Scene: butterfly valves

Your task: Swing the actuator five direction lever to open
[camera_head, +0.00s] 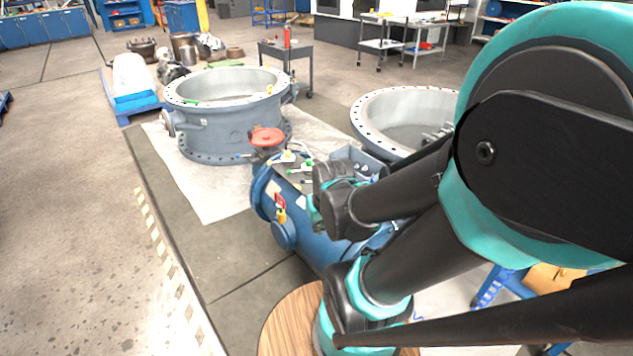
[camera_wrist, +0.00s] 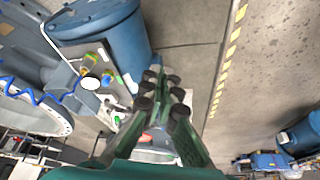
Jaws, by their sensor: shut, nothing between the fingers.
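A blue actuator (camera_head: 318,238) lies on its side in the middle of the head view, with a red handwheel (camera_head: 267,138) at its far end. Small green- and yellow-tipped levers (camera_head: 298,168) stand on its top. A red and yellow fitting (camera_head: 280,205) sits on its left end. The wrist view shows a blue cylinder (camera_wrist: 108,38) with yellow, orange and blue fittings (camera_wrist: 94,66) beside it. I cannot tell which part is the actuator five direction lever. My gripper (camera_wrist: 162,80) is shut and empty, right of these fittings. In the head view my arm hides part of the actuator.
Two large flanged valve rings, one blue-grey (camera_head: 222,122) and one paler (camera_head: 372,126), stand behind the actuator. A round wooden top (camera_head: 283,325) is at the near edge. A blue coiled hose (camera_wrist: 30,92) shows in the wrist view. The floor at left (camera_head: 75,220) is clear.

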